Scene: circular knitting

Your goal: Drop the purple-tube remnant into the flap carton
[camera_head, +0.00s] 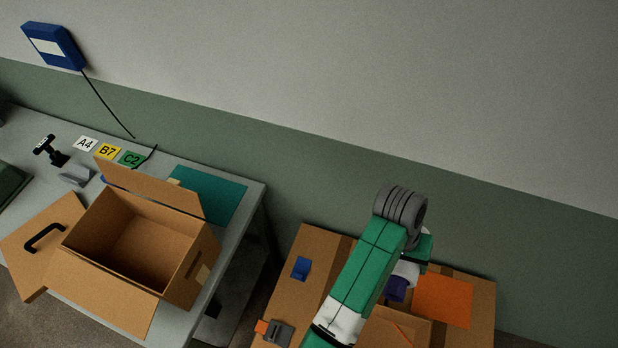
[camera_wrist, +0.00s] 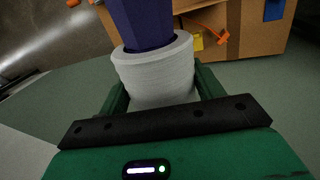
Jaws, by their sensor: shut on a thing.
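The purple-tube remnant is a purple tube (camera_wrist: 143,22) with a band of white yarn (camera_wrist: 160,70) around it. In the wrist view it stands between the green fingers of my gripper (camera_wrist: 160,95), which is shut on it. In the head view the purple tube (camera_head: 396,289) shows below my gripper (camera_head: 408,268), at the right, over cardboard surfaces; my arm hides part of it. The flap carton (camera_head: 196,282) stands on the grey table at the left. Its flaps are spread outward and its top is open. The visible inside looks empty. My gripper is well to its right.
The grey table (camera_head: 232,238) also holds cards marked A4, B7 and C2 (camera_head: 131,158), a teal mat (camera_head: 222,196) and a small black stand (camera_head: 50,150). Cardboard with an orange panel (camera_head: 442,300) and a blue patch (camera_head: 301,268) lies at right. A gap separates table and cardboard.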

